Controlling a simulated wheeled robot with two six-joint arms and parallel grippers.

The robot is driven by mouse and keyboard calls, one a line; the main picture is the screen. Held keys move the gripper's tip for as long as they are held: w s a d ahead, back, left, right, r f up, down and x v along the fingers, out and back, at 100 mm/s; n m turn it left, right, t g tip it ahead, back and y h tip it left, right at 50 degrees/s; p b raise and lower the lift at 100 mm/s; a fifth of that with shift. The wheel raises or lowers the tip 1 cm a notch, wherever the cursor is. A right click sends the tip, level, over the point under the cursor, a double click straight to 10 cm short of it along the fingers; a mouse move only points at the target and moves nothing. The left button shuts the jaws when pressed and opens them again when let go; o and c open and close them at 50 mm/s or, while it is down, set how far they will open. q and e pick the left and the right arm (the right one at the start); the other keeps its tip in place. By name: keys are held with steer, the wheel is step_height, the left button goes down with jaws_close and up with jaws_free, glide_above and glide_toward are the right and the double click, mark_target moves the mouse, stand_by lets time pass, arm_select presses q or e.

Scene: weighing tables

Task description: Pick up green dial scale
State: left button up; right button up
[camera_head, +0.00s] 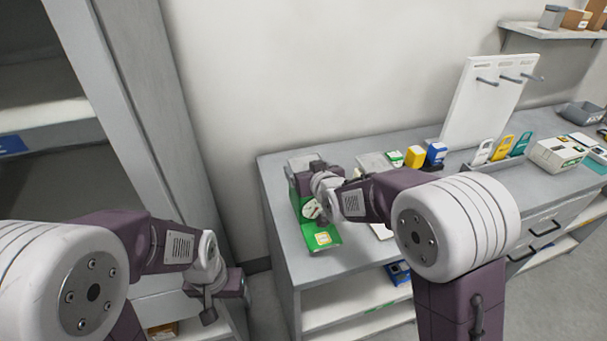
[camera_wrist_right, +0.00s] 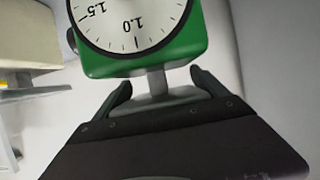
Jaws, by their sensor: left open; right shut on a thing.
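The green dial scale (camera_wrist_right: 185,55) fills the top of the right wrist view, with its white dial reading 1.0 and 1.5 upside down. My right gripper (camera_wrist_right: 162,85) is shut on it, with its fingers on either side of the grey post and plate. I cannot tell whether the scale touches the surface below. My left gripper (camera_head: 225,296) is open and empty, low beside the table's left side.
A green mat (camera_head: 335,237) with an orange label lies at the table's left front. Small yellow (camera_head: 415,156) and blue (camera_head: 436,154) items stand behind my right arm. A white pegboard (camera_head: 487,100) and a beige device (camera_head: 556,154) are farther right. A grey cabinet stands left.

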steer(key=d+r, duration=0.2)
steer(key=d, duration=0.1)
steer(key=d+r, duration=0.1)
steer(key=shift+s+d, duration=0.2)
steer(key=shift+d, duration=0.1)
steer(key=d+r+p, duration=0.2)
steer(key=d+r, duration=0.1)
steer(key=d, duration=0.3)
steer(key=shift+s+r+p, duration=0.3)
steer(key=shift+s+p, duration=0.05)
steer(key=shift+s, duration=0.05)
